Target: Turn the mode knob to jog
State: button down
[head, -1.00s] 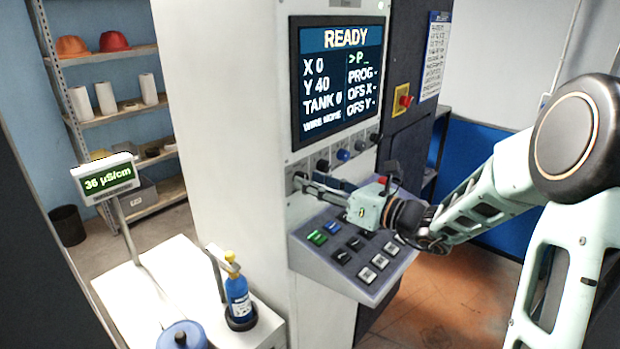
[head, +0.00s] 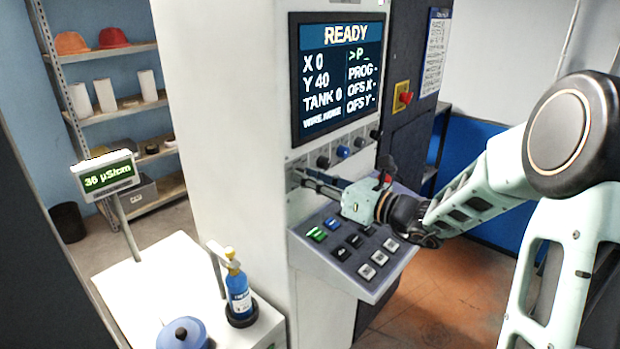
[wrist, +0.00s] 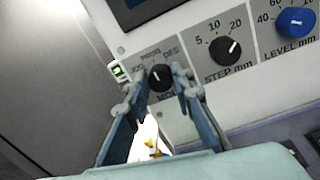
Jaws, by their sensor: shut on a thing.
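The mode knob (wrist: 159,77) is a small black knob with a pale pointer mark, on a grey label plate in the wrist view. Its mark points roughly up on the plate, between a label at the left that reads like JOG and one at the upper right; the small lettering is blurred. My gripper (wrist: 161,84) has one finger on each side of the knob and is shut on it. In the head view my gripper (head: 301,178) reaches the left end of the knob row, and its fingertips largely hide the mode knob there.
Right of it are the step knob (wrist: 225,49) and the blue level knob (wrist: 295,20). Above is the screen (head: 338,78), reading READY. A sloped key panel (head: 345,245) juts out below my gripper. A red emergency button (head: 405,97) is at the right.

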jog(key=shift+f+n+b, duration=0.1)
jog(key=shift+n+b, duration=0.2)
jog(key=shift+b, duration=0.2)
jog(key=n+b, duration=0.8)
jog(key=b, duration=0.4)
jog(key=shift+s+a+h, duration=0.1)
jog(key=shift+h, duration=0.2)
jog(key=c, duration=1.7)
grip_release()
jog(key=shift+o, duration=0.2)
